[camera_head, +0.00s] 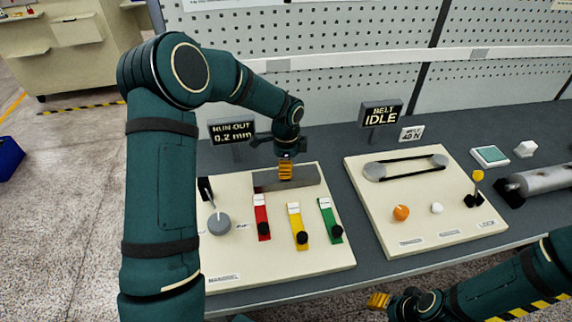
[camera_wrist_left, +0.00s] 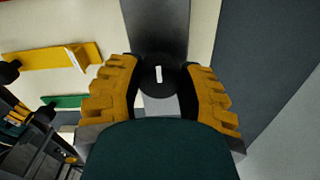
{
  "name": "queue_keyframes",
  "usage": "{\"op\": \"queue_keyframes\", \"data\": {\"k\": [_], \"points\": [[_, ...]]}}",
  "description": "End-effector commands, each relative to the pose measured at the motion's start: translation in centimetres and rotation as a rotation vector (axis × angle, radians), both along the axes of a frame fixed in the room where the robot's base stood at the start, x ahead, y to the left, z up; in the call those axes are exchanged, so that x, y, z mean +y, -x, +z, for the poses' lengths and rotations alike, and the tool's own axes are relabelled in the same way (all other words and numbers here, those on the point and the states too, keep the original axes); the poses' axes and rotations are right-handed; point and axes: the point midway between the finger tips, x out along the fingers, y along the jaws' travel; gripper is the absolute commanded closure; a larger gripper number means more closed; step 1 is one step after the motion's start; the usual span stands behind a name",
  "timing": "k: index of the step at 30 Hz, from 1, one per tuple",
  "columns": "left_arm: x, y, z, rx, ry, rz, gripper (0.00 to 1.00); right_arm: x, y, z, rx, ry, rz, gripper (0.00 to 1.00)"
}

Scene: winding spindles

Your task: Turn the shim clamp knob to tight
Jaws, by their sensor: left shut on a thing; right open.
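The dark round knob (camera_wrist_left: 158,75) with a white pointer mark is between the orange fingers of my left gripper (camera_wrist_left: 165,95) in the left wrist view. The mark runs nearly up and down in that picture. In the head view my left gripper (camera_head: 286,171) points down at the grey bar (camera_head: 305,177) at the back of the left panel, and hides the knob. It is shut on the knob. My right gripper (camera_head: 378,300) is open and empty, in front of the table's near edge. No tight or loose lettering is readable.
The left panel (camera_head: 285,262) carries red (camera_head: 261,215), yellow (camera_head: 295,220) and green (camera_head: 328,215) strips with black knobs, and a grey dial (camera_head: 219,223). A display (camera_head: 231,131) reads "RUN-OUT 0.2 mm". The right panel (camera_head: 440,215) holds a belt, an orange knob (camera_head: 401,213) and a yellow-tipped lever (camera_head: 477,177).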

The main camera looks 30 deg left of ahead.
Motion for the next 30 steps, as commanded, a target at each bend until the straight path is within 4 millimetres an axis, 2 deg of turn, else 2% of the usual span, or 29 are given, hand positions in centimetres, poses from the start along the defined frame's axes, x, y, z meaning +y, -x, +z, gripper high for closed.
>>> {"op": "queue_keyframes", "data": {"k": [11, 12, 14, 15, 25, 30], "points": [[-0.1, 0.0, 0.0, 0.0, 0.001, -0.008, 0.97, 0.0, 0.0, 0.0, 0.0, 0.0, 0.0, 0.53], [-0.1, 0.0, 0.0, 0.0, 0.001, -0.008, 0.56, 0.0, 0.0, 0.0, 0.0, 0.0, 0.0, 0.53], [-0.1, 0.0, 0.0, 0.0, 0.001, -0.007, 0.35, 0.0, 0.0, 0.0, 0.0, 0.0, 0.0, 0.53], [-0.1, 0.0, 0.0, 0.0, 0.001, -0.007, 0.28, 0.0, 0.0, 0.0, 0.0, 0.0, 0.0, 0.53], [0.0, 0.0, 0.2, -0.001, 0.0, -0.005, 0.28, 0.0, 0.0, 0.0, 0.0, 0.0, 0.001, 0.53], [0.0, -0.1, 2.0, -0.004, -0.001, -0.005, 0.28, 0.0, 0.0, 0.0, 0.0, 0.0, 0.0, 0.53]]}}
